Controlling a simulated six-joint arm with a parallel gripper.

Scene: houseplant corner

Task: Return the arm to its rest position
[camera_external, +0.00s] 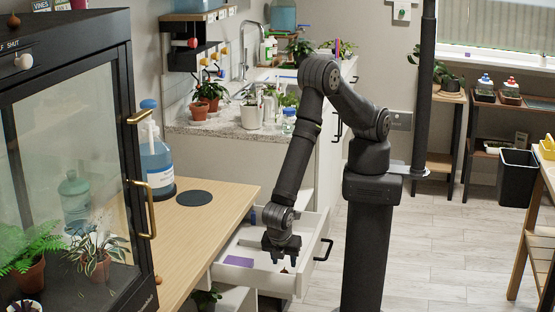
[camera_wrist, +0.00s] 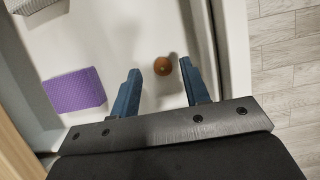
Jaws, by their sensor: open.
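My arm reaches down from its dark column, and my gripper (camera_external: 281,263) is over the open white drawer (camera_external: 258,283). In the wrist view my gripper (camera_wrist: 160,92) has its two blue fingers apart, with nothing held between them. A small round brown thing (camera_wrist: 162,66) lies on the drawer floor just beyond the fingertips. A purple block (camera_wrist: 74,91) lies in the drawer to the left of the fingers. The purple block also shows in the external view (camera_external: 239,261). My gripper's exact height above the drawer floor is hard to tell.
A wooden table (camera_external: 205,222) with a large blue bottle (camera_external: 155,160) stands left of the drawer. A glass cabinet (camera_external: 75,180) with plants is at the far left. A counter (camera_external: 215,128) with pots stands behind. Open floor (camera_external: 455,255) lies to the right.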

